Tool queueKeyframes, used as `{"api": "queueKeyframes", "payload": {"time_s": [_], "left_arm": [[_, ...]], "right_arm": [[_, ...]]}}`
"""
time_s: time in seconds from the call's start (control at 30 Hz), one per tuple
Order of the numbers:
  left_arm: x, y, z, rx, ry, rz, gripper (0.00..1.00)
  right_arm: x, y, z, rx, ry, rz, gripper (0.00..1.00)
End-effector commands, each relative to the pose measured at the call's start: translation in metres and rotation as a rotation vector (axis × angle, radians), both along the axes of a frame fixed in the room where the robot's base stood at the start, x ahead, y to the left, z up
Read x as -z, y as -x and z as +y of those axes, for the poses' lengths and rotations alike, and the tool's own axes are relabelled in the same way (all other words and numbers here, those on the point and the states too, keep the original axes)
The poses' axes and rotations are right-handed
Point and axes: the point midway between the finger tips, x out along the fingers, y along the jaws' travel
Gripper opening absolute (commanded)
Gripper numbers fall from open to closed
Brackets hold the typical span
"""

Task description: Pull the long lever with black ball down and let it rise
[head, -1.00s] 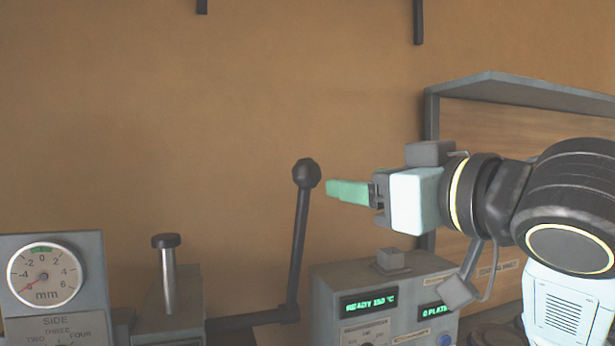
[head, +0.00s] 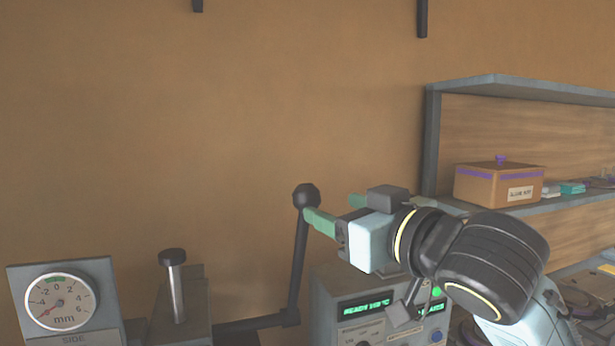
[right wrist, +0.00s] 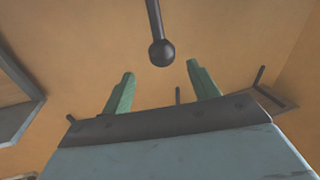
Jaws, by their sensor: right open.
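The long lever (head: 298,262) stands nearly upright in the head view, with its black ball (head: 306,196) at the top. My right gripper (head: 335,208) is open, just right of the ball, with its green fingers pointing left towards it. In the head view the nearer finger overlaps the lever's edge just below the ball. In the right wrist view the ball (right wrist: 162,53) appears between and beyond the two open fingertips (right wrist: 160,70), with nothing held. I cannot tell whether a finger touches the lever. My left gripper is not in view.
A dial gauge (head: 60,301) and a post with a dark cap (head: 175,285) stand at the lower left. A control box with green displays (head: 370,305) sits below my right gripper. A shelf with an orange box (head: 498,184) is at the right. The wall behind the lever is clear.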

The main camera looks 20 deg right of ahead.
Motion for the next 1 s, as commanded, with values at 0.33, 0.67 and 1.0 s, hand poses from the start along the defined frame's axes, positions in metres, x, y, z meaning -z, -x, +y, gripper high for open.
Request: {"api": "queueKeyframes", "payload": {"time_s": [0.33,0.67,1.0], "left_arm": [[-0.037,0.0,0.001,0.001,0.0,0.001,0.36],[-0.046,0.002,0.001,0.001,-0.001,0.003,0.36],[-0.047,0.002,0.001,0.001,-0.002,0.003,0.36]], "right_arm": [[-0.001,-0.017,0.007,-0.006,0.004,0.004,0.6],[0.0,-0.068,0.022,-0.006,0.006,0.001,0.6],[0.001,-0.078,0.025,-0.005,0.007,-0.001,0.6]]}}
